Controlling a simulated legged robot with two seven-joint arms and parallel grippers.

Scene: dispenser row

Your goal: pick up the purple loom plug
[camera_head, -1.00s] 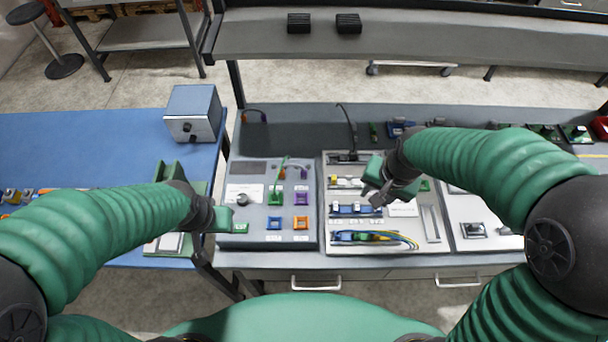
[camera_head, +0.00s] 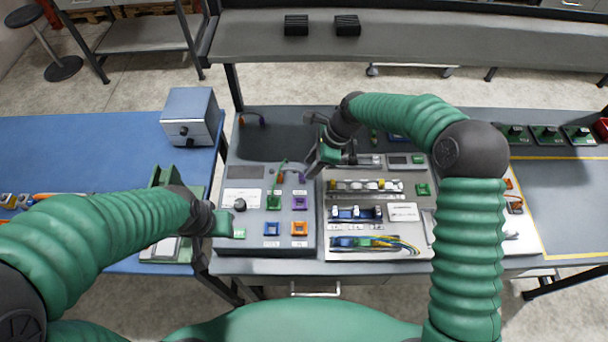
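A small purple plug (camera_head: 302,177) is at the upper right of the left grey panel, on a dark looped lead with an orange end (camera_head: 281,175). Another purple piece (camera_head: 262,121) lies at the bench's back left on a lead with an orange end. I cannot tell which is the loom plug. My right gripper (camera_head: 317,160) is over the bench, just above and right of the panel's purple plug in the picture. No grip on a plug shows, and its finger gap is unclear. My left gripper (camera_head: 222,224) is at the panel's lower left edge, its opening unclear.
The left panel (camera_head: 238,172) also bears a purple socket (camera_head: 299,203), a blue socket (camera_head: 271,229), an orange socket (camera_head: 299,229) and a green lead. A connector board (camera_head: 347,218) stands right of it. A blue-grey box (camera_head: 191,117) is on the blue table.

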